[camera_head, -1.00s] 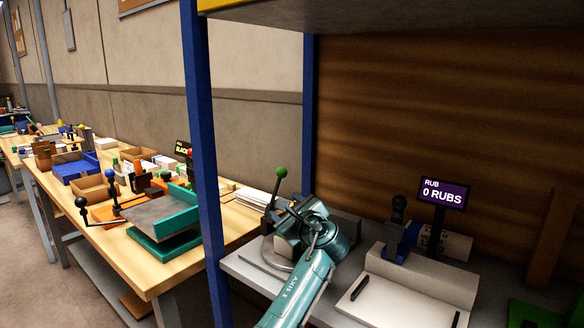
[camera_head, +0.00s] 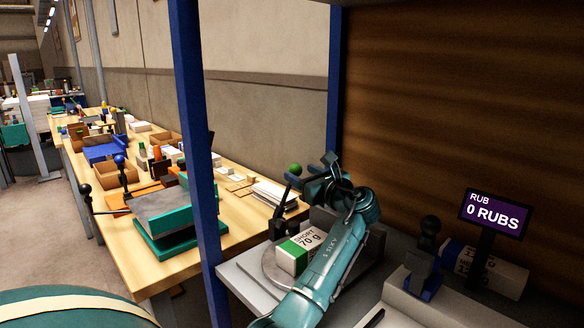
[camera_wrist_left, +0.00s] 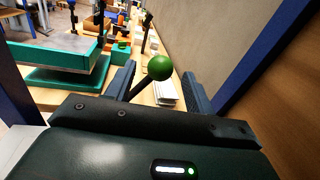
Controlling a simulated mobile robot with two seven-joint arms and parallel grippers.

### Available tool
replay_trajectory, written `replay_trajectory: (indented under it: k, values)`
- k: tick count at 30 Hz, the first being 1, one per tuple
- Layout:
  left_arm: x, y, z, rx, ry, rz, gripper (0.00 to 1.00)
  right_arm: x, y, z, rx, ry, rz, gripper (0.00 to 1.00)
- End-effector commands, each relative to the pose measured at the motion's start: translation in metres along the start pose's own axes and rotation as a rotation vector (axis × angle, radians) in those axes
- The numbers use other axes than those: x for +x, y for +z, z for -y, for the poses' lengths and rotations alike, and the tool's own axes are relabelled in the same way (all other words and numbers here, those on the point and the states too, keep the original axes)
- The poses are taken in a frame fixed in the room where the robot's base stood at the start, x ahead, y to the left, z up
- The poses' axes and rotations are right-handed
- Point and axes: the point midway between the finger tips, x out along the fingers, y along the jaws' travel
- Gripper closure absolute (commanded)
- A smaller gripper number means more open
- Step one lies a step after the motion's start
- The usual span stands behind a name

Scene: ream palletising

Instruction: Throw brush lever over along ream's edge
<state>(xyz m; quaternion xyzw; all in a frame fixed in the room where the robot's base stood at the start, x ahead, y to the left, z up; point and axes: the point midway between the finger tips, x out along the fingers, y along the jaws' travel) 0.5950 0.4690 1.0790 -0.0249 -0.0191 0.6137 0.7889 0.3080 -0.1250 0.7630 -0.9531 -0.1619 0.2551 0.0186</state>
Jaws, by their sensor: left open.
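The brush lever is a dark rod with a green ball knob (camera_head: 295,169), standing at the left of the machine on the shelf. A white and green ream (camera_head: 303,250) marked "SHORT 70 g" lies beside it on a round grey plate (camera_head: 279,268), partly behind my left arm. My left gripper (camera_head: 308,172) is open, with its fingers at the knob. In the left wrist view the knob (camera_wrist_left: 159,67) and its tilted rod show between the two spread fingers (camera_wrist_left: 158,88); contact cannot be told. The brush itself cannot be made out. My right gripper is not in view.
A blue post (camera_head: 197,150) stands left of the shelf. Beyond it a wooden bench (camera_head: 135,262) carries a teal press (camera_head: 168,215), boxes and paper stacks. A screen reading "0 RUBS" (camera_head: 494,214) and a black-knobbed device (camera_head: 428,260) stand at right.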

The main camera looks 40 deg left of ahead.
Motion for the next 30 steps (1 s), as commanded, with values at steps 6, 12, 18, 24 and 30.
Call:
replay_trajectory:
  k: [6, 12, 18, 24, 30]
  values:
    - [0.039, 0.000, 0.000, 0.000, 0.001, 0.000, 0.46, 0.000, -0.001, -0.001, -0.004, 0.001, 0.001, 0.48]
    - [0.055, 0.000, 0.000, -0.001, -0.001, 0.000, 0.46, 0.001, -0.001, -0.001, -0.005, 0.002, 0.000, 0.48]
    - [0.057, 0.000, 0.000, -0.001, -0.001, -0.001, 0.46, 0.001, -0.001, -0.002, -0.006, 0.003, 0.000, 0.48]
    - [0.057, 0.000, 0.000, -0.001, -0.001, 0.000, 0.54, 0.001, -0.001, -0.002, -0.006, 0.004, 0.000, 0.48]
    - [0.057, 0.000, 0.000, -0.001, -0.001, 0.000, 0.70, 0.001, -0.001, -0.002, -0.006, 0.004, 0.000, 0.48]
